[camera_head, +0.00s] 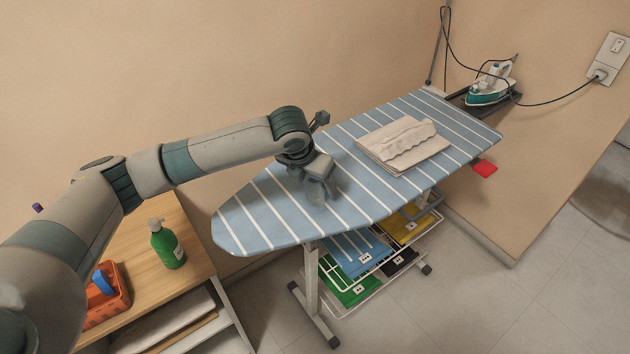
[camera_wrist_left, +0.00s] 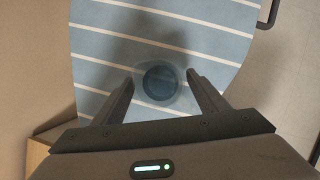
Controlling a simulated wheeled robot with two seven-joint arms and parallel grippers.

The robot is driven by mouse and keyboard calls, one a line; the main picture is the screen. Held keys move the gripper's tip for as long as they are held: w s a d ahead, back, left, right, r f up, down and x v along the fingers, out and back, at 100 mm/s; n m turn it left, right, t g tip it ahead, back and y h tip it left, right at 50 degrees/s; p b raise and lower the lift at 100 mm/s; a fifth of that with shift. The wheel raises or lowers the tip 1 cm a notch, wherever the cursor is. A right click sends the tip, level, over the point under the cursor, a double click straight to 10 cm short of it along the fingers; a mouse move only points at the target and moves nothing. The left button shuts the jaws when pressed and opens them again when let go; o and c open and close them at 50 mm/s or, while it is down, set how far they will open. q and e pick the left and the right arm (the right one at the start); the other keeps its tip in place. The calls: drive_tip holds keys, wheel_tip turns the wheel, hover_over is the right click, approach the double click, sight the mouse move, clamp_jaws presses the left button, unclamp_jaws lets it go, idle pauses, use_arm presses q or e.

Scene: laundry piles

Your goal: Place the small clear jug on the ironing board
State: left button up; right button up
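The small clear jug (camera_wrist_left: 162,84) shows in the left wrist view as a see-through round shape between the two fingers of my left gripper (camera_wrist_left: 160,76). Its sides meet the fingers, which are partly apart and close on it. In the head view my left gripper (camera_head: 318,190) points down over the near-left half of the ironing board (camera_head: 262,210), low and close to its surface. The jug is mostly hidden there, and I cannot tell whether its base touches the board. The board is blue with white stripes. My right gripper is out of view.
A folded cream cloth (camera_head: 402,146) lies on the board, right of my gripper. An iron (camera_head: 492,84) with a black cord stands at the far end. A wooden table (camera_head: 182,216) at left holds a green bottle (camera_head: 166,246) and an orange basket (camera_head: 106,300). Folded clothes lie under the board.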

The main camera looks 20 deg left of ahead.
use_arm(q)
drive_tip(key=shift+r, duration=0.1)
drive_tip(key=shift+s+r, duration=0.1)
drive_tip(key=shift+r, duration=0.3)
drive_tip(key=b+v, duration=0.2)
drive_tip(key=v, duration=0.9)
drive_tip(key=shift+r, duration=0.15)
